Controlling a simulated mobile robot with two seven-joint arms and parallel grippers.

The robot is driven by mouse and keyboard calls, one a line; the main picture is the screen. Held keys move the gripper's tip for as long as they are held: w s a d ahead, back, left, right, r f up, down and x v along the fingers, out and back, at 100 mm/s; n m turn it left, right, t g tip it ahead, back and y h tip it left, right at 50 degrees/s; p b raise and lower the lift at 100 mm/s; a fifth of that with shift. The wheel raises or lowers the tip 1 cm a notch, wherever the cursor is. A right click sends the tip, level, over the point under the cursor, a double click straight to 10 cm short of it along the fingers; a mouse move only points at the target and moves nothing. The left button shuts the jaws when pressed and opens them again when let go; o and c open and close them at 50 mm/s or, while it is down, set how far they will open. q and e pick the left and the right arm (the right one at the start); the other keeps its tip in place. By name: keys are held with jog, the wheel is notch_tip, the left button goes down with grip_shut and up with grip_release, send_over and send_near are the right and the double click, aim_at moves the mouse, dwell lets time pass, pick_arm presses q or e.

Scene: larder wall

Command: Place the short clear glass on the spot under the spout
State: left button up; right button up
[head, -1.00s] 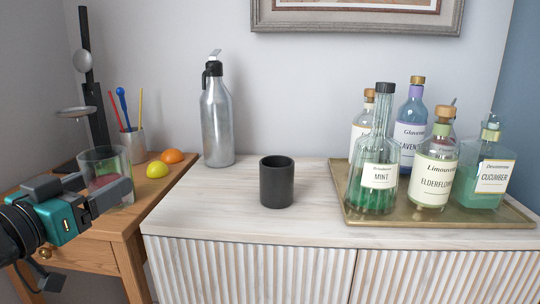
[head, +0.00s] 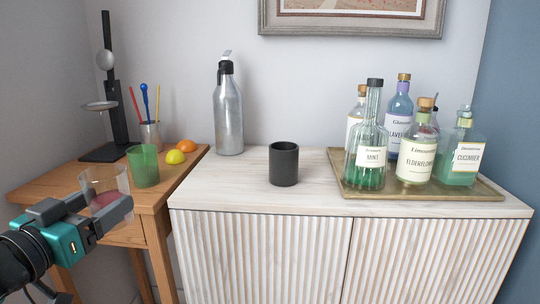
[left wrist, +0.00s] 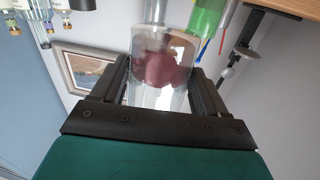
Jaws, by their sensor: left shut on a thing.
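The short clear glass (head: 118,179) is held between the fingers of my left gripper (head: 104,210), at the left of the head view. A dark red patch shows in or through it. In the left wrist view the clear glass (left wrist: 160,98) sits between the two dark fingers. In the head view it overlaps the small wooden table; its height above the table is hard to tell. A steel siphon bottle (head: 228,120) with a black head and small spout (head: 226,68) stands at the back left of the pale cabinet. No marked spot shows under it. My right gripper is out of view.
A green glass (head: 143,165), lemon (head: 175,157), orange (head: 186,146), stirrer cup (head: 150,135) and black stand (head: 115,110) are on the wooden table (head: 50,190). A dark cup (head: 284,165) stands mid-cabinet. A brass tray (head: 440,190) of bottles is at right.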

pick_arm(q)
jog(key=s+d+f+n+y, duration=0.4)
jog(key=d+f, duration=0.4)
jog(key=f, duration=0.6)
notch_tip(320, 180, up, 13)
jog(key=s+m+p, duration=0.1)
jog(key=p, duration=1.4)
jog(key=shift+s+t, duration=0.3)
jog(key=shift+s, duration=0.05)
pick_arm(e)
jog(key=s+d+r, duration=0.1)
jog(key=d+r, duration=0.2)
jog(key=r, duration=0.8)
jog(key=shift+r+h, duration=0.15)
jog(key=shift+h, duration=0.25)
pick_arm(q)
jog(key=shift+f, duration=0.1)
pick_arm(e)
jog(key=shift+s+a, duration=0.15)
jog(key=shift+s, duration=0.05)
pick_arm(q)
jog(key=shift+w+d, duration=0.1)
